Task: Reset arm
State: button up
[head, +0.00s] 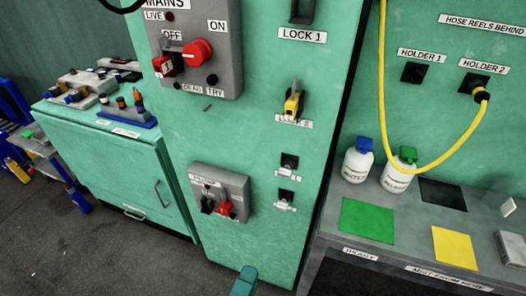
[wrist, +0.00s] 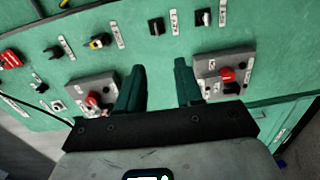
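My gripper (wrist: 159,68) shows in the wrist view with its two dark green fingers apart. The gap between them is empty, with only the green panel behind it. A grey switch box with a red handle (wrist: 98,98) lies beyond the left finger, and another grey box with a red switch (wrist: 227,74) beyond the right finger. I cannot tell whether the fingers touch either box. In the head view a teal tip (head: 244,279), probably part of my gripper, shows at the bottom edge, below the lower grey switch box (head: 219,192).
The green cabinet (head: 245,130) carries a mains switch box (head: 196,45) and a yellow lock (head: 293,103). A bench (head: 330,222) at right holds two white bottles and coloured mats. A yellow hose (head: 446,148) hangs above it. Dark floor (head: 60,255) is open at lower left.

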jog(key=d+f+m+g+h, duration=0.1)
jog(key=d+f+m+g, duration=0.4)
jog(key=d, duration=0.6)
jog(key=d+f+m+g, duration=0.2)
jog(key=d+f+g, duration=0.4)
jog(key=d, duration=0.5)
jog(key=s+d+f+m+g+y, duration=0.2)
jog(key=s+d+f+m+y, duration=0.1)
jog(key=s, duration=0.3)
jog(key=s+d+f+m+g+y, duration=0.2)
jog(key=s+d+f+m+y, duration=0.2)
jog(key=s+d, duration=0.1)
jog(key=shift+s+d, duration=0.15)
jog(key=shift+s, duration=0.75)
